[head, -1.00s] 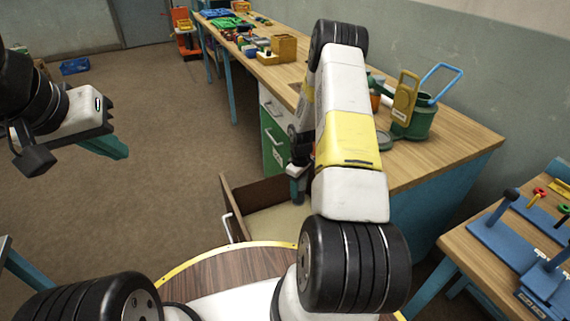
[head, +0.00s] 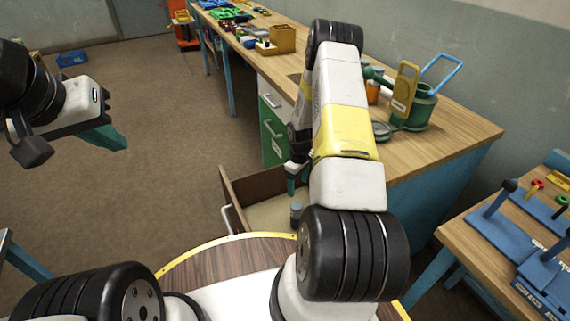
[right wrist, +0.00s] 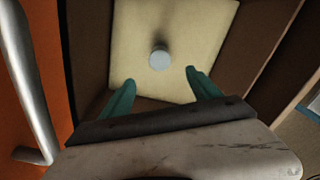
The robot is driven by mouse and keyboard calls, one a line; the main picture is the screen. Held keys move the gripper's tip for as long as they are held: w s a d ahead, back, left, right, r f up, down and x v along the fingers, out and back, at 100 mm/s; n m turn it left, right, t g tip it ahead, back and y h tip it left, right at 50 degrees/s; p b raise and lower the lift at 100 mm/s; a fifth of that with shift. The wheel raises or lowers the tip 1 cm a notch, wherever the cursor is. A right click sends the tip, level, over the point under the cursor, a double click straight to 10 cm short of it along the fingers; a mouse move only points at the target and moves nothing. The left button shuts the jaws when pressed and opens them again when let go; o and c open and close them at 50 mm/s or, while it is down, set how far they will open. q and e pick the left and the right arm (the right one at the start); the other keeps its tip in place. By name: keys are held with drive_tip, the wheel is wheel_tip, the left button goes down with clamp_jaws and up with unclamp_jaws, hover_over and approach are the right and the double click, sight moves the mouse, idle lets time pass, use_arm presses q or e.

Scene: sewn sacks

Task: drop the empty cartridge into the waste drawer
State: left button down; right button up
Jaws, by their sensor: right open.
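The waste drawer (head: 262,184) is pulled out under the bench, with a pale floor that fills much of the right wrist view (right wrist: 206,32). The empty cartridge (head: 296,211), a small grey cylinder, is inside the drawer; the right wrist view shows its round pale top (right wrist: 159,59), apart from my fingers. My right gripper (head: 292,184) is above the drawer; its teal fingers (right wrist: 160,79) are open and empty. My left gripper (head: 108,138) is over the floor at the left, away from the drawer; its finger gap is not clear.
The wooden bench (head: 450,125) carries a green can (head: 421,110), a yellow tag-like object (head: 405,88) and a wooden box (head: 282,39). A green drawer front (head: 273,137) is behind the open drawer. A side table with blue stands (head: 505,228) is at the right. The brown floor at left is mostly clear.

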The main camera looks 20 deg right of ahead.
wheel_tip(320, 180, up, 8)
idle(0.5)
